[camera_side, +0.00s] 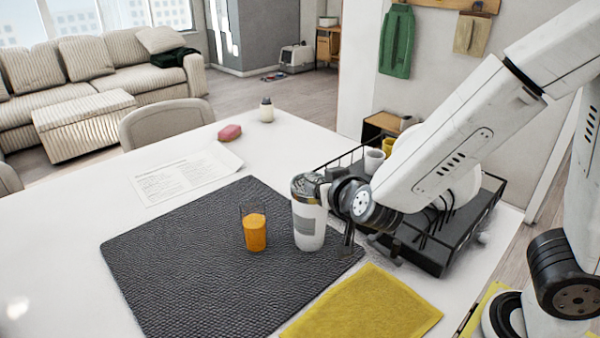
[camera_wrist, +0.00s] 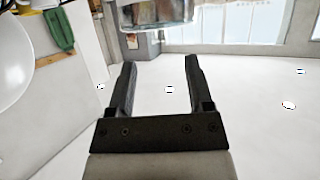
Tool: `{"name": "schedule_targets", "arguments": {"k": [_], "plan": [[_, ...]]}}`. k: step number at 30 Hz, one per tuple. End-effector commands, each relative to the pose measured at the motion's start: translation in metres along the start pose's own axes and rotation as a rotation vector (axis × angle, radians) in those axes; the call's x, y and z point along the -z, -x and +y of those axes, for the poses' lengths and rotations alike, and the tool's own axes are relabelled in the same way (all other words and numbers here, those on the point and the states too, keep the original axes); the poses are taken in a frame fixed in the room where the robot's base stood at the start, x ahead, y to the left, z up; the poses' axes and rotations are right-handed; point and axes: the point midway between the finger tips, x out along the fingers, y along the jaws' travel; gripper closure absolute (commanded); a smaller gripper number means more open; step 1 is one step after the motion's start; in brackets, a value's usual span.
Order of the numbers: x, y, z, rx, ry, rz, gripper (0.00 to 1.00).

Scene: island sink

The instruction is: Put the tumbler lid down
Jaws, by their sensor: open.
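The white tumbler (camera_side: 309,225) stands upright on the dark textured mat (camera_side: 180,260) in the side view. Its dark, greyish lid (camera_side: 306,184) shows at the tumbler's top; whether it is seated or loose I cannot tell. My gripper (camera_wrist: 159,62) is open in the wrist view, with nothing between its two dark fingers. A greyish, partly see-through object (camera_wrist: 155,12) is cut off beyond the fingertips; I cannot tell if it is the lid. In the side view my wrist is just right of the tumbler, and my fingers are hard to make out there.
A glass of orange drink (camera_side: 254,232) stands left of the tumbler. A yellow cloth (camera_side: 365,305) lies in front, and a black dish rack (camera_side: 425,250) with cups is at the right. The left counter is clear.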

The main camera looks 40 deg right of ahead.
Motion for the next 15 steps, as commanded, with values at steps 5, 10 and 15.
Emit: {"name": "schedule_targets", "arguments": {"k": [5,10,15], "plan": [[0.0,-0.002,0.0,0.001,-0.001,0.0,0.34],[0.0,-0.006,0.0,0.0,0.0,0.0,0.34],[0.001,-0.02,0.001,-0.002,0.0,-0.002,0.34]]}}
